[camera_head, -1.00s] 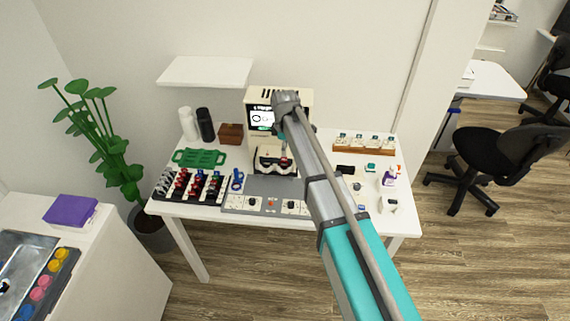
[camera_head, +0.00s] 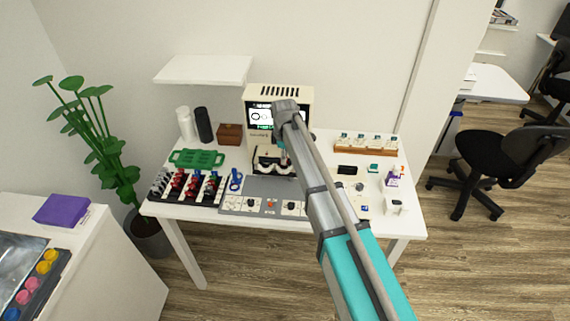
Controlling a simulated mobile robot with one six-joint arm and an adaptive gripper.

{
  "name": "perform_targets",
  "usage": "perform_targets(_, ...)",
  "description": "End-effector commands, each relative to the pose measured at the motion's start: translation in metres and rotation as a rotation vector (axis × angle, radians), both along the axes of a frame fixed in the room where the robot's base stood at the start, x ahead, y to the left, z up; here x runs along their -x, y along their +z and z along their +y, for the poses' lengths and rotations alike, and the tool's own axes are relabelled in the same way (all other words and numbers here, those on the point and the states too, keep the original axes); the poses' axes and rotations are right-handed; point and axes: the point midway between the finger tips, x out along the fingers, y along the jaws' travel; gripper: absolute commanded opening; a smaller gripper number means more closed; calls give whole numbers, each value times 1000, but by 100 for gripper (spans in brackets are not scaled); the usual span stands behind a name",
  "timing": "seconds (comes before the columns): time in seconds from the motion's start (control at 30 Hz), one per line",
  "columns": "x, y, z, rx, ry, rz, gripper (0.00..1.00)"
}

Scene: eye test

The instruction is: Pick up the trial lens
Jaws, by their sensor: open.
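Several small lens-like pieces with red, dark and blue parts stand in a black rack (camera_head: 206,203) at the table's left front. I cannot tell which piece, if any of these, is the trial lens. My gripper (camera_head: 283,157) hangs below my arm's wrist, in front of the cream machine (camera_head: 292,93) with a lit screen. It is small and partly hidden by my arm; it is open, and I see nothing held in it. It is close to a white-rimmed trial frame (camera_head: 265,167) on a dark stand; I cannot tell whether they touch.
A grey panel (camera_head: 262,188) lies at the front middle of the white table. A blue ringed piece (camera_head: 236,181) stands beside the rack. A green tray (camera_head: 197,158) lies behind it. A wooden holder (camera_head: 365,148) stands at the back right. My arm covers the front centre.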

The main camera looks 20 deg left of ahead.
Motion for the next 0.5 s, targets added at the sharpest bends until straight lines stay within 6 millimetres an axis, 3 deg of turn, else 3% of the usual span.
perform_targets(0.37,0,0,0,0,0,0,53)
perform_targets(0.5,0,0,0,0,0,0,29)
